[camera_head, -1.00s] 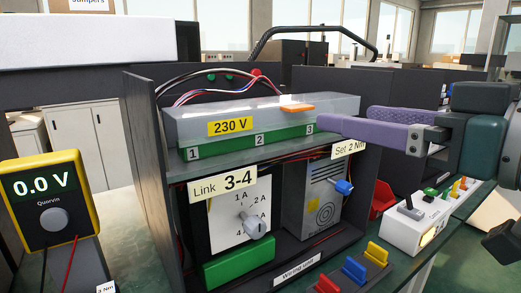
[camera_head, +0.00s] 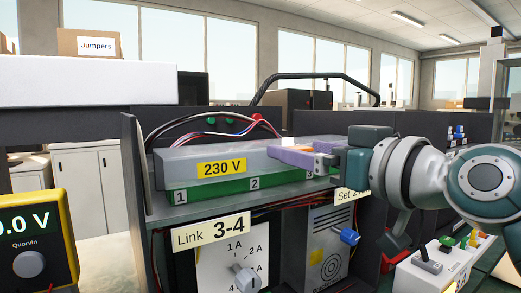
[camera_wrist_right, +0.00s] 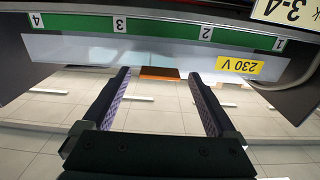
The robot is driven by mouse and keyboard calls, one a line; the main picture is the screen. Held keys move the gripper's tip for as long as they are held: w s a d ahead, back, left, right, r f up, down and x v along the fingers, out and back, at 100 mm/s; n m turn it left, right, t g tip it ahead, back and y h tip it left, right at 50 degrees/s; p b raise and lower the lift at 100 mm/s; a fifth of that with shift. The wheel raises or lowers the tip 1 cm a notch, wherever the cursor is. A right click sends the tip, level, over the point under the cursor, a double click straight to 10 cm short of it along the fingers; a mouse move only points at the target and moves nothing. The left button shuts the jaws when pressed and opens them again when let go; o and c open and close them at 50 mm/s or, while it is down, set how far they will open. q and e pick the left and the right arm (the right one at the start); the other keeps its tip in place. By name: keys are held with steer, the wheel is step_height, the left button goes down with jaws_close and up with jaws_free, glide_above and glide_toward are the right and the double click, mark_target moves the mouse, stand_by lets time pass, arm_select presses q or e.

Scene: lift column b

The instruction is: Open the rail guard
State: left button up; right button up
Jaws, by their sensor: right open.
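The rail guard (camera_head: 225,155) is a long grey, see-through cover with a yellow 230 V label. It lies down over the green terminal rail (camera_head: 222,189), numbered 1 to 3 in the head view. An orange tab (camera_wrist_right: 159,73) sits on the guard's edge. My right gripper (camera_head: 291,155) is at the tab, its purple fingers open. In the right wrist view, its fingertips (camera_wrist_right: 159,84) stand on either side of the tab, with gaps at both sides. The fingers partly hide the tab in the head view. My left gripper is not in view.
The rail sits on a shelf between dark side panels (camera_head: 135,190). Wires (camera_head: 215,125) run behind the guard. Below are a dial panel (camera_head: 225,265) and a grey unit with a blue knob (camera_head: 349,236). A yellow meter (camera_head: 35,245) stands left.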

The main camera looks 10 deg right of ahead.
steer(key=shift+c, duration=0.3)
jaws_close()
stand_by(0.5)
